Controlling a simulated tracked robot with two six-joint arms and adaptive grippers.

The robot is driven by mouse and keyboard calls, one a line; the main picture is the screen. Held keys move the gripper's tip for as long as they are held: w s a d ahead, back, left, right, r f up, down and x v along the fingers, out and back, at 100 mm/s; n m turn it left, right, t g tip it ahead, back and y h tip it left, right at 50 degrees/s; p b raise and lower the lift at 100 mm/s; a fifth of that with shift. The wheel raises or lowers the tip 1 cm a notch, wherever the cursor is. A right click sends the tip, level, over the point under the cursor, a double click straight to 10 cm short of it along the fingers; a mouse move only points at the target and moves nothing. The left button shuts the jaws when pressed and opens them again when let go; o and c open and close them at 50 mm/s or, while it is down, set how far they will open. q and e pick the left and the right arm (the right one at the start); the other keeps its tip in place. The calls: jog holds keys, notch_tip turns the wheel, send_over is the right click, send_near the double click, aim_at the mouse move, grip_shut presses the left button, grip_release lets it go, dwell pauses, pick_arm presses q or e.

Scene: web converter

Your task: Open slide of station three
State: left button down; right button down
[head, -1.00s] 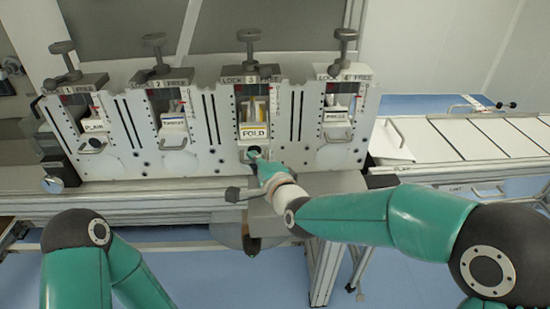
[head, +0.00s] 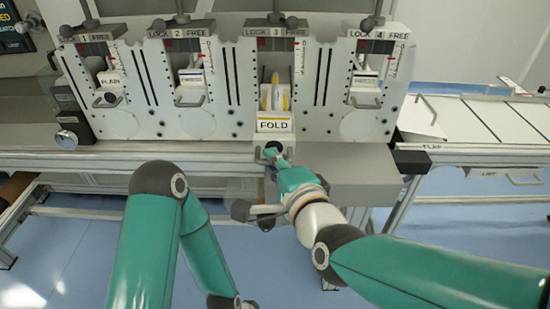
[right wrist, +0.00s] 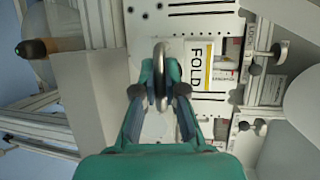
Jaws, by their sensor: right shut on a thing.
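The station three slide carries a white block labelled FOLD (head: 273,125), with yellow and grey parts (head: 273,97) standing behind it. It sits lower and further out than the blocks of the other stations. My right gripper (head: 274,152) is shut on the handle below the FOLD label. In the right wrist view the metal loop handle (right wrist: 160,72) passes between the fingers of my right gripper (right wrist: 159,92), beside the FOLD label (right wrist: 195,67). The station three plate (head: 275,32) reads LOCK 3 FREE, with a grey clamp knob (head: 274,18) above.
Stations one (head: 110,78), two (head: 190,79) and four (head: 364,87) stand beside it with their own handles. A white table (head: 480,120) stands at the right. My left arm is low at the front left.

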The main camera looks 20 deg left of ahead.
jog(key=shift+s+a+f, duration=0.1)
jog(key=shift+s+f, duration=0.05)
jog(key=shift+f, duration=0.15)
jog(key=c, duration=1.3)
grip_release()
jog(key=shift+o, duration=0.4)
jog(key=shift+r, duration=0.1)
jog(key=shift+r, duration=0.1)
jog(key=v, duration=1.2)
